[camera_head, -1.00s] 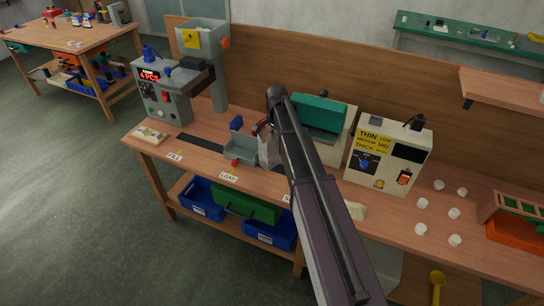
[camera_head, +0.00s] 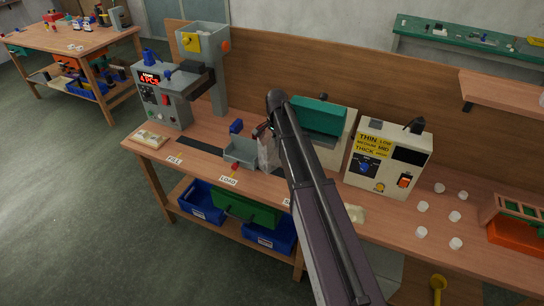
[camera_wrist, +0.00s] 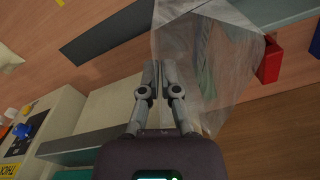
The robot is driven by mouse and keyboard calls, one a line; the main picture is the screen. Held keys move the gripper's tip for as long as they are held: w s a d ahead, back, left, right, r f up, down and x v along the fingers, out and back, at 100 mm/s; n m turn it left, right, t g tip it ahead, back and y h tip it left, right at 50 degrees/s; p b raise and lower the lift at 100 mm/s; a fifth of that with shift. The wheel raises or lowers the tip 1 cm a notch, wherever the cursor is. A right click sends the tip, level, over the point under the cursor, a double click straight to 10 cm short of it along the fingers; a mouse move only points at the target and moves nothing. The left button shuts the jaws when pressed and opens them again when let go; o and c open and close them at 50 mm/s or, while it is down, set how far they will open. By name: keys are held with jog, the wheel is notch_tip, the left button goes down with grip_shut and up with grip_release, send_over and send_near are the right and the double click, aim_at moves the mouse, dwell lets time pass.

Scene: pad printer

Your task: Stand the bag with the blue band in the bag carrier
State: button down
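A clear bag (camera_head: 264,153) hangs at my gripper, by the right end of a grey open holder (camera_head: 240,151) that looks like the bag carrier. In the head view my arm hides most of the gripper. The holder, with a red part (camera_wrist: 270,62), lies behind the bag in the wrist view. I cannot tell whether the bag is inside it.
A grey filling machine (camera_head: 165,95) stands left, a teal-topped sealer (camera_head: 318,115) behind my arm, and a control box (camera_head: 390,160) right of it. Several white cups (camera_head: 423,206) stand on the right. A dark strip (camera_head: 200,146) lies left of the holder.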

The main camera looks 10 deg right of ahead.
jog(key=shift+r, duration=0.1)
dwell(0.3)
jog(key=shift+s+a+r+p, duration=0.1)
jog(key=shift+s+r+p, duration=0.05)
jog(key=shift+r+p, duration=0.5)
notch_tip(320, 180, up, 6)
jog(key=p, duration=0.5)
jog(key=shift+f+p, duration=0.2)
jog(key=shift+p, duration=0.2)
jog(key=s+a, duration=1.1)
jog(key=s, duration=0.5)
jog(key=shift+a, duration=0.3)
jog(key=shift+d, duration=0.15)
